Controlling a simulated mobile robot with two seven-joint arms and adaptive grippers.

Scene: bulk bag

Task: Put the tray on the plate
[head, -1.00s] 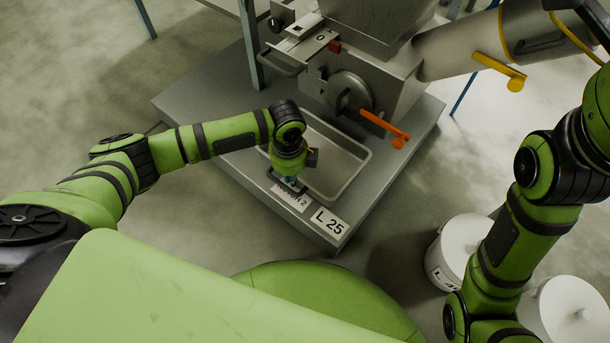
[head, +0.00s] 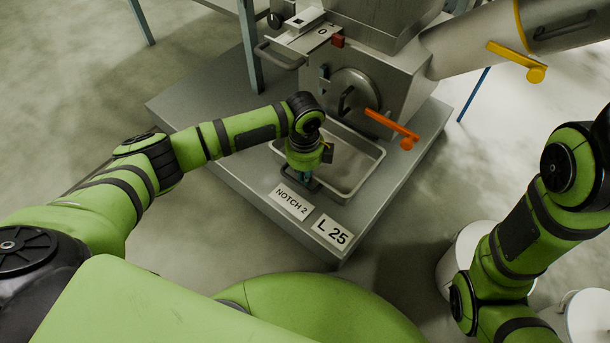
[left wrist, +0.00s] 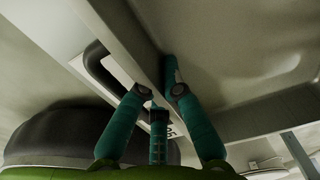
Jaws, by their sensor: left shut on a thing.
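A shallow metal tray (head: 352,170) is over the front of the grey plate (head: 200,105), below the machine's round port. My left gripper (head: 306,182) is at the tray's near left edge, shut on it. In the left wrist view the teal fingers (left wrist: 160,94) are at the tray's wall (left wrist: 225,65), beside a dark handle loop. I cannot tell whether the tray touches the plate or hangs slightly above it. My right gripper is out of the picture; only its arm shows at the right.
The metal machine (head: 385,75) stands on the plate behind the tray, with an orange lever (head: 390,128) reaching over the tray's far right side. Labels "NOTCH 2" (head: 291,201) and "L 25" (head: 332,232) lie at the plate's front. White buckets (head: 583,318) stand at the lower right.

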